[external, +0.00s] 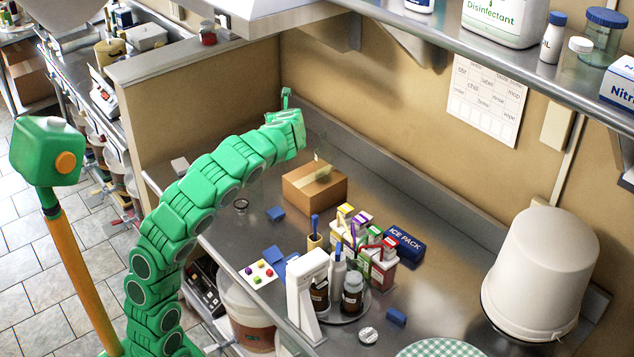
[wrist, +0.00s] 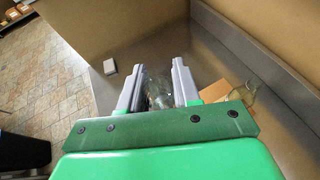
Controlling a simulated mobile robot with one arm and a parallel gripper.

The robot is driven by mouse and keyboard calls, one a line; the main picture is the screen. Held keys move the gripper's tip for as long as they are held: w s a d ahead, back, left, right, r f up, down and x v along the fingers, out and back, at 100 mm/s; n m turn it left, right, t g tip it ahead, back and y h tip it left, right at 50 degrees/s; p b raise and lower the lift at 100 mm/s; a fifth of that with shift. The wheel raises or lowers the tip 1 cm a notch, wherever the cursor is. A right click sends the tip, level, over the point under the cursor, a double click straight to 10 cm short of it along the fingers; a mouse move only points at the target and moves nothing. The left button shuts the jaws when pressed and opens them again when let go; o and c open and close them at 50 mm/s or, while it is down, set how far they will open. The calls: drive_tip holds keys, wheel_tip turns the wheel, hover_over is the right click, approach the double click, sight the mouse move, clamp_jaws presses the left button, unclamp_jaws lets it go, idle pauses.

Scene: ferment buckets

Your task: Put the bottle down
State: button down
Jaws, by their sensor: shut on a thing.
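My gripper (external: 300,124) is at the end of the green arm, raised over the back left part of the steel counter. In the wrist view my gripper (wrist: 157,85) has its two grey fingers on either side of a clear glass bottle (wrist: 160,92). It is shut on this bottle, whose lower part is hard to make out. In the external view the held bottle cannot be made out. The steel counter (external: 262,247) lies below; it also shows in the wrist view (wrist: 215,60).
A cardboard box (external: 314,190) stands right of my gripper, with a clear object (external: 318,160) on top. A small white block (external: 180,165) lies at the counter's left edge. Several bottles and cartons crowd the middle. A white bucket (external: 540,270) stands right.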

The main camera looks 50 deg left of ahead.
drive_tip(key=w+a+f, duration=0.5)
drive_tip(key=w+f, duration=0.7)
drive_tip(key=f, duration=0.1)
drive_tip(key=shift+w+a, duration=0.2)
idle(0.5)
drive_tip(key=c, duration=0.8)
unclamp_jaws()
